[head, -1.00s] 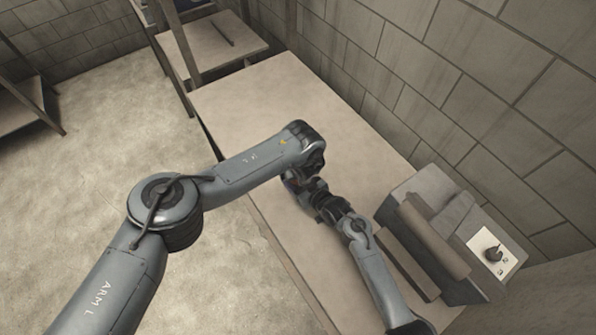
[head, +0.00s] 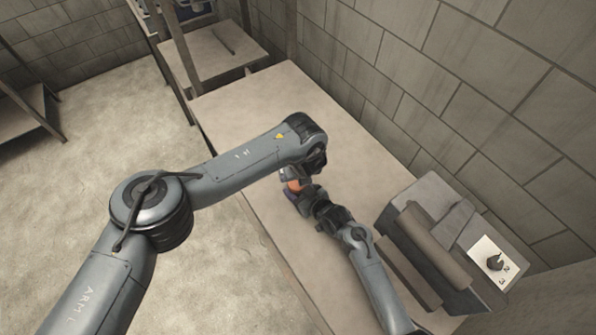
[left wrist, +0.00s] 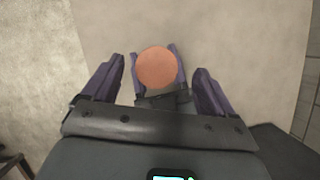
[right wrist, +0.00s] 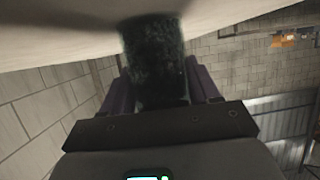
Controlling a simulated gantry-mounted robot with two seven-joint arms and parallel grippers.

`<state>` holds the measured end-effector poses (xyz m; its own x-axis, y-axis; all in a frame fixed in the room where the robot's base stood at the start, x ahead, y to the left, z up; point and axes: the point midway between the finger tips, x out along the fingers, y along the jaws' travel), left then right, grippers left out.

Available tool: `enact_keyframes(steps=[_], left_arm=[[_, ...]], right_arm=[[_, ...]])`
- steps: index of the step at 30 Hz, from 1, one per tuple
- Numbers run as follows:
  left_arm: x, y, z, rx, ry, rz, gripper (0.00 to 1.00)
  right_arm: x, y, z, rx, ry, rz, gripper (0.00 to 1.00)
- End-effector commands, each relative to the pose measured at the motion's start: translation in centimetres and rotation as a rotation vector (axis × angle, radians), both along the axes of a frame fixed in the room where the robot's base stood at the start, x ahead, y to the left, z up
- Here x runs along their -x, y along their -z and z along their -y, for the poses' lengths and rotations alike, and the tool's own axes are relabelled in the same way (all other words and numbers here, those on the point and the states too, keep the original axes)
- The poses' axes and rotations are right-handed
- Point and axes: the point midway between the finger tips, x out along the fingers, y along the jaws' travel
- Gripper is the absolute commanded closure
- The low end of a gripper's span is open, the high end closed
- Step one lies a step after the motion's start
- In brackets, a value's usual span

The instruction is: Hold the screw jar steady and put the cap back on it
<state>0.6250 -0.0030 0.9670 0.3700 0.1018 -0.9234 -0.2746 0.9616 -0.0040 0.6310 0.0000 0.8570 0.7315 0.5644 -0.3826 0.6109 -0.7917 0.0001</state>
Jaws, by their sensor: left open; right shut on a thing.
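The cap (left wrist: 157,67) is a round orange-copper disc seen from above in the left wrist view. It lies over where the right gripper holds the jar; whether it is fully seated cannot be told. It also shows as a small orange patch in the head view (head: 295,186). The screw jar (right wrist: 155,65) is dark green and cloudy in the right wrist view. My right gripper (right wrist: 160,82) is shut on it, a finger on each side. My left gripper (left wrist: 159,66) is open, its fingers on both sides of the cap and apart from it.
The pale table (head: 265,100) is clear beyond the arms. A grey machine with a brown roller (head: 435,245) and a white dial plate (head: 492,262) stands at the right, beside the right arm. A block wall (head: 480,110) runs along the table's far side.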

Motion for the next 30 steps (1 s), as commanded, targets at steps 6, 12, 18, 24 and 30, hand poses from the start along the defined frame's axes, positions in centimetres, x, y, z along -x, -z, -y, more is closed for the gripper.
enact_keyframes(steps=[6,12,18,24,30], left_arm=[[-0.3,-0.7,2.7,0.097,-0.08,0.046,0.13],[-1.6,-3.6,8.9,0.383,-0.365,0.148,0.13],[-4.0,-8.4,12.8,0.775,-0.924,0.217,0.13],[-6.0,-10.7,10.9,1.048,-1.632,0.208,0.13],[-5.7,-9.0,6.2,1.088,-2.383,0.185,0.13]], right_arm=[[0.0,0.1,0.0,0.001,0.0,-0.001,1.0],[0.0,0.1,0.0,0.001,0.0,-0.001,1.0],[0.0,0.1,0.0,0.001,0.0,-0.001,1.0],[0.0,0.1,0.0,0.001,0.0,-0.001,1.0],[0.0,0.1,0.0,0.001,0.0,-0.001,1.0]])
